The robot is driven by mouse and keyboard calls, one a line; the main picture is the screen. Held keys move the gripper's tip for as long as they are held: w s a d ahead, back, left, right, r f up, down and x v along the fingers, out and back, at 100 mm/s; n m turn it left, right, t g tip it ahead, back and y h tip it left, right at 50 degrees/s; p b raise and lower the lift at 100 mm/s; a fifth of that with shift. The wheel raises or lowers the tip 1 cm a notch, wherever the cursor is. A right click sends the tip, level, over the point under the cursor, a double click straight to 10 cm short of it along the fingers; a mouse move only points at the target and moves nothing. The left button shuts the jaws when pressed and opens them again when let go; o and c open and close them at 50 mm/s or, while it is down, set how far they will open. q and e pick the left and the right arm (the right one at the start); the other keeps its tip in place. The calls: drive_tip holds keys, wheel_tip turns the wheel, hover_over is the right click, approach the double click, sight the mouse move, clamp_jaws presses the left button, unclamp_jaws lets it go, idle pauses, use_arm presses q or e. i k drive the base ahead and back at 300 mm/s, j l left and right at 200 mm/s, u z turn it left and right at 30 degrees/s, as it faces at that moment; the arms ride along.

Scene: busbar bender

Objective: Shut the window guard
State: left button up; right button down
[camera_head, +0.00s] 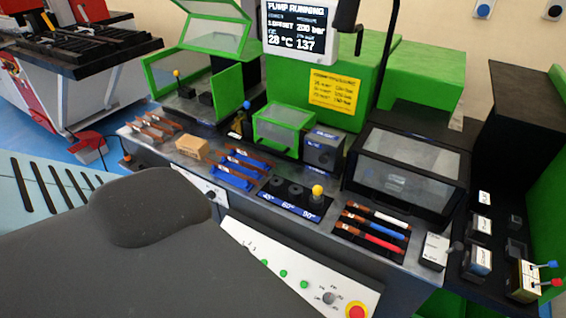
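Several see-through window guards stand along the bench, and I cannot tell for certain which one the task means. At the back left, a green-framed clear guard (217,36) is tilted up, with green-framed side panels (172,72) below it and a yellow-knobbed lever inside. In the middle, a small green-framed clear cover (283,126) sits low over its station and looks closed. At the right, a black-framed clear box (408,163) looks closed. A large dark grey part, probably my arm, fills the lower left. Neither gripper shows.
Copper bars on blue holders (240,166), a yellow-knobbed selector (317,193) and coloured rods (376,227) lie along the bench. A screen (298,28) reading "PUMP RUNNING" hangs above. A red emergency button (355,310) is at the front. Levers stand at the right edge.

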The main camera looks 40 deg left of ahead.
sight(248, 22)
drive_tip(key=k+j, duration=0.1)
drive_tip(key=j, duration=0.25)
drive_tip(key=k+j+z, duration=0.1)
drive_tip(key=j, duration=0.3)
drive_tip(key=k+j, duration=0.15)
drive_tip(key=j, duration=0.2)
drive_tip(key=k+j, duration=0.1)
drive_tip(key=j, duration=0.25)
drive_tip(key=k+j+z, duration=0.1)
drive_tip(key=j, duration=0.25)
drive_tip(key=k+j, duration=0.1)
drive_tip(key=j, duration=0.3)
drive_tip(key=k+j+z, duration=0.1)
drive_tip(key=j, duration=0.3)
drive_tip(key=k+j, duration=0.15)
drive_tip(key=j, duration=0.25)
drive_tip(key=k+j+z, duration=0.1)
drive_tip(key=j, duration=0.25)
drive_tip(key=k+j, duration=0.2)
drive_tip(key=j, duration=0.2)
drive_tip(key=k+j+z, duration=0.1)
drive_tip(key=j, duration=0.3)
drive_tip(key=k+j, duration=0.2)
drive_tip(key=j, duration=0.15)
drive_tip(key=k+j, duration=0.1)
drive_tip(key=j, duration=0.35)
drive_tip(key=k+j+z, duration=0.1)
drive_tip(key=j, duration=0.35)
drive_tip(key=i+l, duration=0.45)
drive_tip(key=i, duration=0.2)
